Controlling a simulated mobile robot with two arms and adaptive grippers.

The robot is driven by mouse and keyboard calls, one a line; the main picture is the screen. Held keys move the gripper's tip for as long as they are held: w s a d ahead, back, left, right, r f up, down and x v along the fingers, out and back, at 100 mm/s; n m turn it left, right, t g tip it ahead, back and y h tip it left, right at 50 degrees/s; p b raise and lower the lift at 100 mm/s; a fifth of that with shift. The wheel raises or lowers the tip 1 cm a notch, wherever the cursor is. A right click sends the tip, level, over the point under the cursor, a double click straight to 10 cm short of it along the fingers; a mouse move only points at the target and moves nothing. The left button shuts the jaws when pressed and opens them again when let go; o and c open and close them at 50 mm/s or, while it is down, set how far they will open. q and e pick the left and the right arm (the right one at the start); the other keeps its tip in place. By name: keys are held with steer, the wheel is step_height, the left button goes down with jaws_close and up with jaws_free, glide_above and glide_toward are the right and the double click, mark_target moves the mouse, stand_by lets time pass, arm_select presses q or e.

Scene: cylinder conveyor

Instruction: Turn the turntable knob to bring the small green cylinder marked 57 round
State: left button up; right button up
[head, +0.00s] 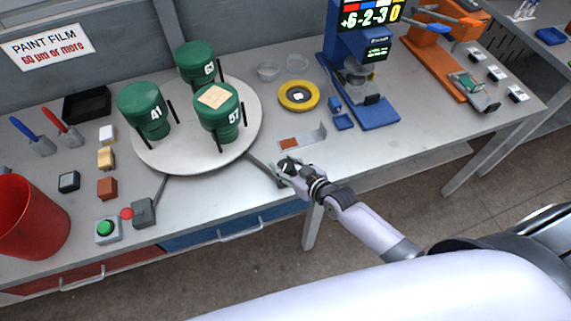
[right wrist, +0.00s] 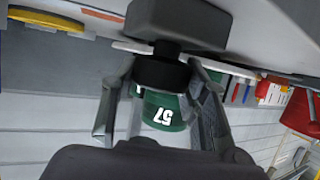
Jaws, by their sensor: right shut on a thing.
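The green cylinder marked 57 (head: 210,120) stands upright on the round pale turntable (head: 180,158), at its front right, with a beige square on top. It shows upside down in the right wrist view (right wrist: 163,112). Green cylinders marked 41 (head: 146,108) and another with a partly hidden number (head: 194,58) stand on the same disc. My right gripper (head: 283,170) is at the table's front edge, at the end of a bar from the turntable. In the right wrist view its fingers are shut on a dark knob (right wrist: 160,72). My left gripper is not in view.
A grey box (head: 144,213) and a green button (head: 105,229) are at the front left, near a red bin (head: 30,218).

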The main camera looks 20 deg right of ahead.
stand_by(0.3)
steer(key=o, duration=1.1)
steer(key=v, duration=1.2)
